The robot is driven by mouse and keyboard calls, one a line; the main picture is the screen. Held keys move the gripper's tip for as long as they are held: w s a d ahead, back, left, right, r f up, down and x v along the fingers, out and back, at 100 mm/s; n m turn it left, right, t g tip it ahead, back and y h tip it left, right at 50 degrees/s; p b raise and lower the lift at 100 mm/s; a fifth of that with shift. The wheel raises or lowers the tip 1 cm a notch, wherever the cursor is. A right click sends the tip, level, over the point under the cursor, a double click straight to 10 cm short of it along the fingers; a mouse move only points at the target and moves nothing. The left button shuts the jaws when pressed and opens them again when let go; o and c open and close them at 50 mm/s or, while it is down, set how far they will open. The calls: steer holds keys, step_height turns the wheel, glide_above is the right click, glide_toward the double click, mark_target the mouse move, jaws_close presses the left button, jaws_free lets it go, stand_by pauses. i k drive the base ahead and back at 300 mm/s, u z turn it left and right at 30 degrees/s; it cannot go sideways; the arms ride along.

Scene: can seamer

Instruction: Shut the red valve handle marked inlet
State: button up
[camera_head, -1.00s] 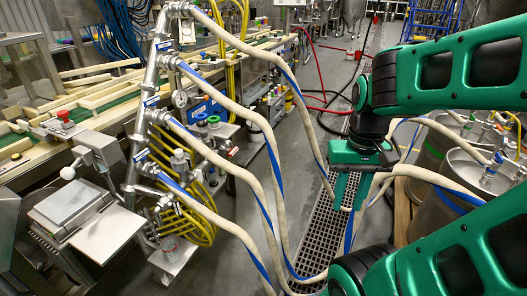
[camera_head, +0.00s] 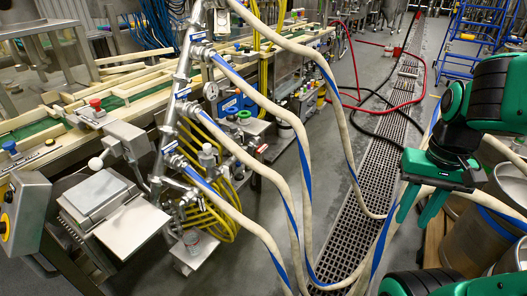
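A small red handle (camera_head: 262,148) shows beside the steel pipe manifold (camera_head: 178,112), low behind the pale hoses. It is small, and I cannot read any inlet marking or tell its position.
Pale hoses with blue stripes (camera_head: 297,130) hang between the manifold and my gripper. A floor grate (camera_head: 365,190) runs up the middle. Steel kegs (camera_head: 470,238) stand at the right. A red button (camera_head: 95,103) sits on the machine at the left.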

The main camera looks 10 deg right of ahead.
mark_target(261, 149)
steer(key=i, duration=0.95)
